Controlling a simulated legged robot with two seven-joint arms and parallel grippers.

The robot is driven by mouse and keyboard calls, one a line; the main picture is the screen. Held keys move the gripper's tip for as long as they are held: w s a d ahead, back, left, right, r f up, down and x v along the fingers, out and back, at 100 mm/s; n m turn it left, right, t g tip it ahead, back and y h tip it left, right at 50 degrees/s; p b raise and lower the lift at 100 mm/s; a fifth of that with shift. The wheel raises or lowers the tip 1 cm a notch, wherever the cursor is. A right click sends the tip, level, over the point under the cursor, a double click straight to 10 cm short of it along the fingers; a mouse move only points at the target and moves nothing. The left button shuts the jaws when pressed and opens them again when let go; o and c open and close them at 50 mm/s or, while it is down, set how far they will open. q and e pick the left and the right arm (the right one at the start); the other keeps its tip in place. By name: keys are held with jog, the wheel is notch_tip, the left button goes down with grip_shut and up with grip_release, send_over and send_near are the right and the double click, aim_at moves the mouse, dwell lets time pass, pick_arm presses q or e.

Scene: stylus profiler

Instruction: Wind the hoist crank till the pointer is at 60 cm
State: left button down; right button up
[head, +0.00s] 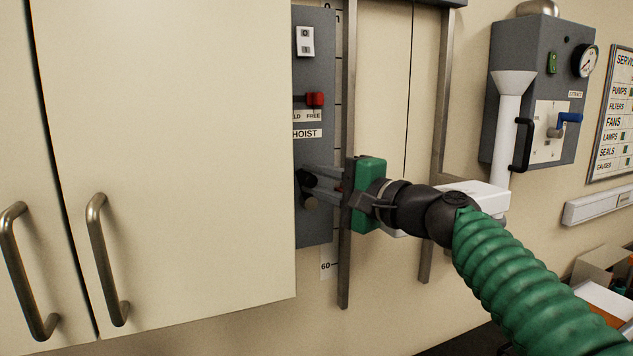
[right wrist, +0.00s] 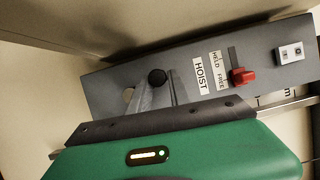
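The grey hoist panel (head: 312,225) carries a HOIST label and a red lever (head: 315,99), which sits toward the FREE end of its label. My right gripper (head: 310,184) reaches the crank from the right. The crank's black knob (right wrist: 157,77) is at its fingertips in the right wrist view; whether the fingers press on it is unclear. A pale round hub (right wrist: 128,95) shows beside the knob. The scale strip (head: 326,268) reads 0 at the top and 60 near the bottom; its middle is hidden behind my gripper, and I see no pointer. My left gripper is not in view.
A cream cabinet (head: 170,150) with two bar handles stands close on the left. Metal rails (head: 437,120) run down the wall. A grey box with a gauge (head: 586,62) and a blue-handled valve (head: 568,117) hangs at right. Open boxes (head: 600,265) sit lower right.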

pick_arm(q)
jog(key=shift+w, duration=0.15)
pick_arm(e)
jog(key=o, duration=0.4)
jog(key=shift+w, duration=0.15)
jog(key=shift+c, duration=0.2)
jog(key=shift+s+d+f+b, duration=0.15)
jog(key=shift+s+b, duration=0.15)
pick_arm(q)
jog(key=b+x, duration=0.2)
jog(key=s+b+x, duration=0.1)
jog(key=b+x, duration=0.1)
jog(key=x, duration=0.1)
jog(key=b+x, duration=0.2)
jog(key=b, duration=0.1)
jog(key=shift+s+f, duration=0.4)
pick_arm(e)
jog(key=v, duration=1.6)
jog(key=shift+d, duration=0.2)
jog(key=shift+w, duration=0.1)
jog(key=shift+c, duration=0.3)
